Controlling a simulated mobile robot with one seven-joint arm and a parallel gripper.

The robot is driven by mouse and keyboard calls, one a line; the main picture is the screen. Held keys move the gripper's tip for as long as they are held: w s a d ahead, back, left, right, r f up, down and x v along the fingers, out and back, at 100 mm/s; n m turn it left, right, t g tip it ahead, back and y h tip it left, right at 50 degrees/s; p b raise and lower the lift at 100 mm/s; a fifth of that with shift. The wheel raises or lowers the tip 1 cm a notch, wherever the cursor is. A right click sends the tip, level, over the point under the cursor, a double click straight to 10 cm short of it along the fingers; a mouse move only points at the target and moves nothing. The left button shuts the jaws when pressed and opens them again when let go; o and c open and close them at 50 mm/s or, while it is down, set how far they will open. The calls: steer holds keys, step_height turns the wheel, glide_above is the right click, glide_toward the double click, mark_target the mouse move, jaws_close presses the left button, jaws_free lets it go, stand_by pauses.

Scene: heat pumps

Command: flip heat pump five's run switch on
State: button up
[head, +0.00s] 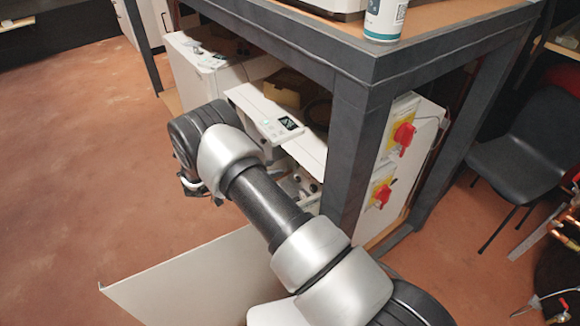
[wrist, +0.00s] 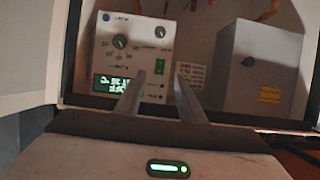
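In the wrist view, a pale control panel (wrist: 133,58) sits inside an open white housing. I cannot read a pump number or tell the switch's position. My gripper (wrist: 159,77) points at the panel with its two fingers apart and nothing between them.
A grey box (wrist: 254,69) with a yellow label stands right of the panel. A white panel (head: 195,280) extends below my arm. The floor at left is clear; a black chair (head: 530,145) stands right.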

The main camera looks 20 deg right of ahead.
steer(key=x, duration=0.8)
steer(key=shift+d+f+b, duration=0.2)
steer(key=shift+d+b, duration=0.15)
steer(key=shift+w, duration=0.15)
